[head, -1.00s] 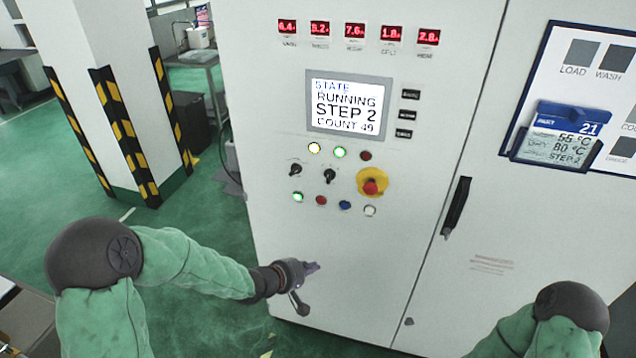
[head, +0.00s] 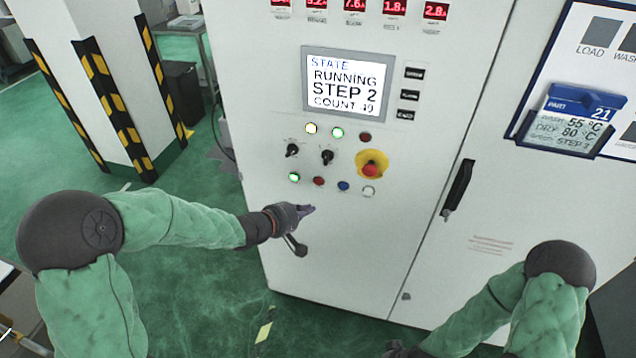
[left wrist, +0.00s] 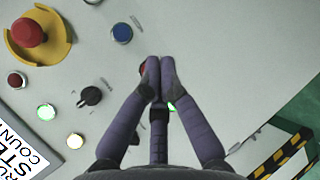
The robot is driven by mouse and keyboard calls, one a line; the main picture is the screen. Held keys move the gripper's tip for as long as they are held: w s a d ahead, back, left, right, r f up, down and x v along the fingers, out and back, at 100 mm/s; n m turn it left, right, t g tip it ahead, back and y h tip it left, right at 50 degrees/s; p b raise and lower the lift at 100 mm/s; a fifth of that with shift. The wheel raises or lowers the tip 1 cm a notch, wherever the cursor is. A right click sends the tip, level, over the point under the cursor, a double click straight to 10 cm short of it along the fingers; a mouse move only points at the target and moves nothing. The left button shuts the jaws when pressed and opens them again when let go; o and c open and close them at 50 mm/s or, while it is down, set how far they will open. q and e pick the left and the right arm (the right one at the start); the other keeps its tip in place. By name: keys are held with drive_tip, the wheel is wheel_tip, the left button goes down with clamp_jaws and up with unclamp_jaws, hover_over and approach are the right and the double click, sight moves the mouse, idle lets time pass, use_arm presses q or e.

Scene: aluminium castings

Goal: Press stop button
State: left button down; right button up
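A small red button (head: 319,181) sits in the lower button row of the white cabinet, between a lit green button (head: 294,177) and a blue button (head: 343,186). A red mushroom button on a yellow plate (head: 371,168) is up to the right. Labels are too small to read. My left gripper (head: 310,208) is just below the row, its fingertips together and empty. In the left wrist view the fingertips (left wrist: 160,76) partly cover the red button (left wrist: 142,69); I cannot tell whether they touch it. My right gripper (head: 405,350) is partly cut off at the bottom edge.
A screen (head: 346,84) reads RUNNING, STEP 2. Two black selector knobs (head: 327,157) stand out above the row. A black door handle (head: 459,187) is at right. A striped pillar (head: 115,90) stands to the left. The lower cabinet front is bare.

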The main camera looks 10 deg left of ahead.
sight(319, 181)
use_arm(q)
drive_tip(key=w+p, duration=0.1)
drive_tip(key=w, duration=0.6)
drive_tip(key=shift+w+d, duration=0.15)
drive_tip(key=shift+w, duration=0.1)
drive_tip(key=shift+p, duration=0.35)
idle(1.0)
drive_tip(key=shift+w+p, duration=0.35)
drive_tip(key=shift+p, duration=0.15)
drive_tip(key=shift+w, duration=0.1)
